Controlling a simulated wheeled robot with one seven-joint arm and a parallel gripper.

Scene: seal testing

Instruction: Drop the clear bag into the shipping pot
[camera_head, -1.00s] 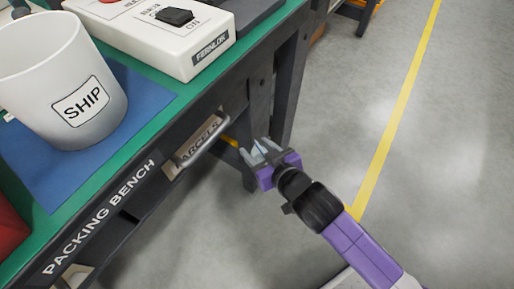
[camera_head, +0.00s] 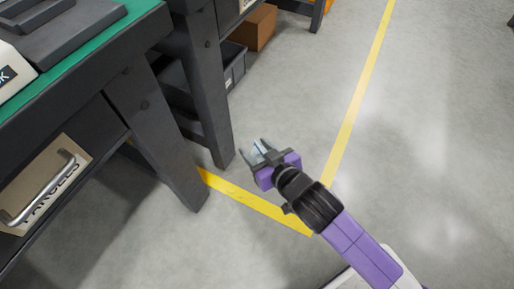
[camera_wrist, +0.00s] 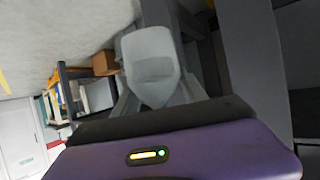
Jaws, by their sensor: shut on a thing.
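My gripper (camera_head: 264,153) is shut on the clear bag (camera_head: 258,150), a small pale see-through thing between the fingers. The bag also shows in the wrist view (camera_wrist: 152,62), where it looks grey and translucent with a darker band across it. My gripper hangs over the floor, to the right of the bench leg and apart from it. The white pot marked SHIP is out of both current views; it stood on the blue mat of the packing bench in the earlier head view.
Dark legs (camera_head: 205,90) stand left of my gripper. A cardboard box (camera_head: 255,28) and a grey bin (camera_head: 232,68) lie beyond. Floor on the right is clear.

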